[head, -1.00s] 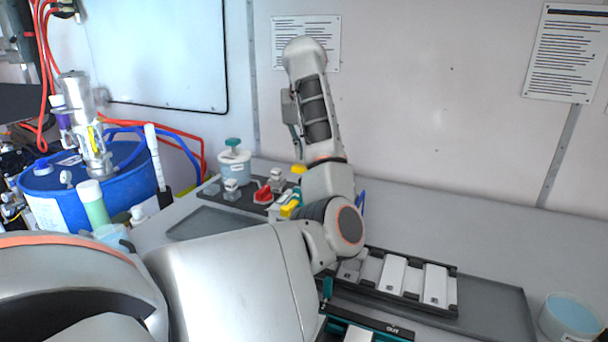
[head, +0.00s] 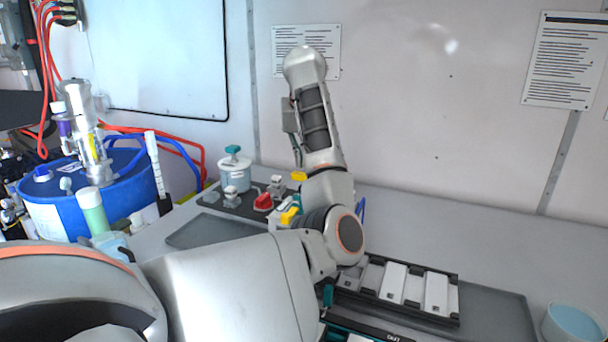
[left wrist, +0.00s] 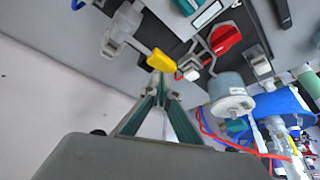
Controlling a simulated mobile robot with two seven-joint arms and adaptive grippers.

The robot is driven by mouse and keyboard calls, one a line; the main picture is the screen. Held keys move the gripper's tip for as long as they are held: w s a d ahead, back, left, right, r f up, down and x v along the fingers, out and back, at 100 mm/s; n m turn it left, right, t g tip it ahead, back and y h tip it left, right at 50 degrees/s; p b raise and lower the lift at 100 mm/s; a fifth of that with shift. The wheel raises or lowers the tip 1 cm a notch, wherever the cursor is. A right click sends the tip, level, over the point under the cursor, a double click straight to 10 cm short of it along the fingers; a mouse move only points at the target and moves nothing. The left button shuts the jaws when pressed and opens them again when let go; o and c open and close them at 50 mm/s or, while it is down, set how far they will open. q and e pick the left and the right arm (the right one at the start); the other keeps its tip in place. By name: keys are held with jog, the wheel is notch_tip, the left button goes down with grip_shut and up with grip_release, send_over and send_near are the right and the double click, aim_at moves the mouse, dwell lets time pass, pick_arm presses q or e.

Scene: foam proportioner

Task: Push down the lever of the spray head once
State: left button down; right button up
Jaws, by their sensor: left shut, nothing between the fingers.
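A grey-white fitting (left wrist: 122,32) with a pale rod ending in a yellow tip (left wrist: 161,60) is in the left wrist view. It seems to be the spray head with its lever, though I cannot be certain. In the head view a yellow tip (head: 299,176) shows just left of my arm. My left gripper (left wrist: 159,94) is shut and empty, its teal-sided fingers pointing towards the yellow tip. Whether they touch it I cannot tell. In the head view the left gripper (head: 298,160) is thin and partly hidden behind my arm. My right gripper is not in view.
A white pot (head: 235,176) with a teal top and a red handle (head: 264,201) stand close by; a blue drum (head: 65,212) with hoses is at left. A black rack (head: 445,318) with white blocks lies at right. The rear wall bounds the bench.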

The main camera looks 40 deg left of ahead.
aim_at(301, 174)
pick_arm(q)
jog(key=shift+f, duration=0.1)
dwell(0.4)
jog(key=shift+f, duration=0.15)
jog(key=shift+f+b, duration=0.15)
jog(key=shift+b, duration=0.2)
jog(key=shift+f+b, duration=1.6)
jog(key=shift+f, duration=0.2)
jog(key=shift+r, duration=0.1)
jog(key=shift+r+p, duration=0.4)
jog(key=shift+r, duration=0.15)
jog(key=shift+r+p, duration=2)
jog(key=shift+r, duration=1.5)
